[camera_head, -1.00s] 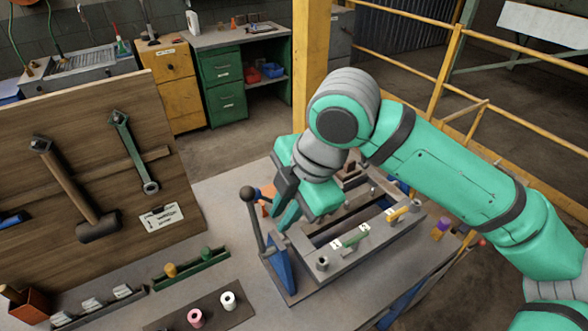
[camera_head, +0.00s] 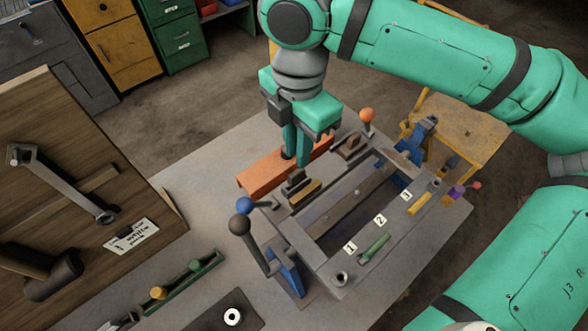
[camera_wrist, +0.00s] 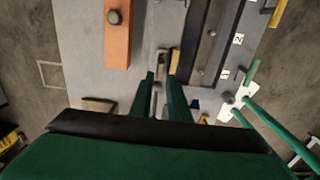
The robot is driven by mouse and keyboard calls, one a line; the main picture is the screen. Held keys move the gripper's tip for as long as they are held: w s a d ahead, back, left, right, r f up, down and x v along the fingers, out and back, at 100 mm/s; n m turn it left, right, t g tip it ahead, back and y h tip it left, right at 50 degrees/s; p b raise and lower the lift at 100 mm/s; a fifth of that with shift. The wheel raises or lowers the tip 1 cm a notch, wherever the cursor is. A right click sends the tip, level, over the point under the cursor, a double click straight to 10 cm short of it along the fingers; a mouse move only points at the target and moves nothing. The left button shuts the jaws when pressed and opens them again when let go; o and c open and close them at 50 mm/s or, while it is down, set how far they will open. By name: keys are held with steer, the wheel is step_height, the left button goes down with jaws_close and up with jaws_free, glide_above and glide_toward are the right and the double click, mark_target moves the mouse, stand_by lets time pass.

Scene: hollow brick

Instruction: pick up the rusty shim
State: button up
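I cannot surely tell which piece is the rusty shim. A small dark block (camera_head: 296,180) with a tan-yellow strip (camera_head: 306,193) beside it lies at the fixture's left edge. Another small brown block (camera_head: 352,147) lies farther back on the fixture. My gripper (camera_head: 296,163) points down just above and behind the nearer dark block. In the wrist view my gripper (camera_wrist: 162,78) has its two fingers apart, with a small grey-brown piece (camera_wrist: 161,64) showing beyond the gap. I see nothing held between the fingers.
A rust-orange bar (camera_head: 258,177) with a dark knob lies just left of the fingers. The grey fixture frame (camera_head: 321,258) carries labels 1 to 3. A black-knobbed lever (camera_head: 250,240) stands at its front left.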

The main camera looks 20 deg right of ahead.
mark_target(296, 171)
steer(key=shift+s+a+f, duration=0.1)
steer(key=shift+a+f, duration=0.05)
steer(key=shift+f, duration=3.8)
steer(key=shift+c, duration=0.3)
jaws_close()
